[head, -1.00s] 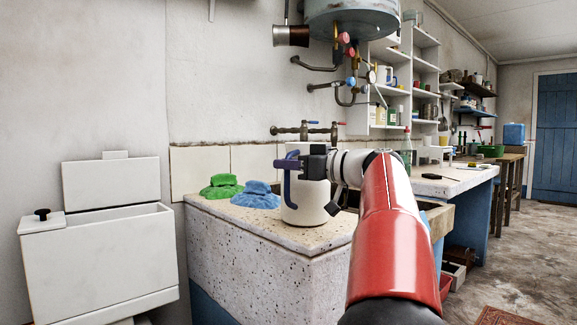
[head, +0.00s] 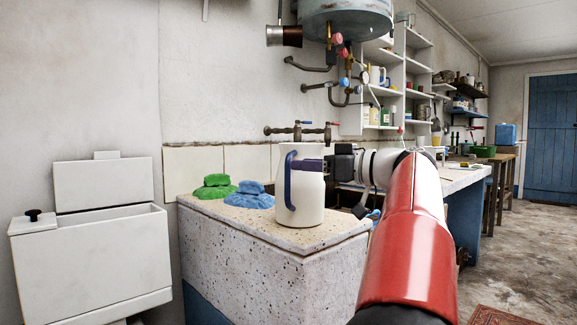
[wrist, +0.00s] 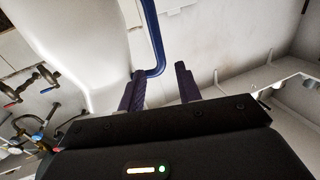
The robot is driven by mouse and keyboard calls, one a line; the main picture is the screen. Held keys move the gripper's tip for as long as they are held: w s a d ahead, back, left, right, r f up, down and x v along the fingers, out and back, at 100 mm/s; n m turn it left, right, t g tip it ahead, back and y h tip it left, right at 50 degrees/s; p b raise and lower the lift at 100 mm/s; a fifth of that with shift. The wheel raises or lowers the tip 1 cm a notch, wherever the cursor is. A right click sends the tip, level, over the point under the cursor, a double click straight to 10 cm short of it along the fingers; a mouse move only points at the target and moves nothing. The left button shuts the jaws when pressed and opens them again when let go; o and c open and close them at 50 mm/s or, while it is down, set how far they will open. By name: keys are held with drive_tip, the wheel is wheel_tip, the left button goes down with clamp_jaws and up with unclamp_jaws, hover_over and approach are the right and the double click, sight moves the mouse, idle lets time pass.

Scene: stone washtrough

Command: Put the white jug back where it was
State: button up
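The white jug (head: 311,205) stands upright on the speckled stone top (head: 259,232), near its front edge. Its dark blue handle (head: 289,185) faces left and toward the head camera. My gripper (head: 304,165) reaches in from the right, in front of the jug at upper handle height. In the wrist view my gripper (wrist: 158,78) is open, its two purple fingers well apart. The blue handle (wrist: 154,38) shows beyond the fingertips, close to the left one, and does not look clamped. The jug's white side (wrist: 75,45) fills the upper left there.
A green cloth (head: 213,188) and a blue cloth (head: 249,196) lie left of the jug on the stone top. Brass taps (head: 298,131) project from the wall behind, with a boiler (head: 345,15) above. A white box-like unit (head: 90,255) stands left. Shelves (head: 411,85) are at right.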

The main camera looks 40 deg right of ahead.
drive_tip(key=v, duration=0.5)
drive_tip(key=w+a+f+m+g+h, duration=0.15)
drive_tip(key=a+f+g, duration=0.25)
drive_tip(key=a+f, duration=0.65)
drive_tip(key=w+a+f+m+g, duration=0.1)
drive_tip(key=a+f+m+g, duration=0.25)
drive_tip(key=a+f, duration=0.75)
drive_tip(key=s+a+f+g+h, duration=0.2)
drive_tip(key=s+a+f, duration=0.3)
drive_tip(key=s+f, duration=0.2)
drive_tip(key=s+a+f+n+g+h, duration=0.1)
drive_tip(key=s+a+f+h, duration=0.2)
drive_tip(key=f, duration=0.7)
drive_tip(key=s+a, duration=0.2)
drive_tip(key=s, duration=0.2)
drive_tip(key=shift+s+a+g, duration=0.15)
drive_tip(key=shift+a+g, duration=0.2)
drive_tip(key=shift+a, duration=0.05)
drive_tip(key=shift+r, duration=0.1)
wheel_tip(320, 180, up, 10)
drive_tip(key=p, duration=0.9)
drive_tip(key=shift+p, duration=0.4)
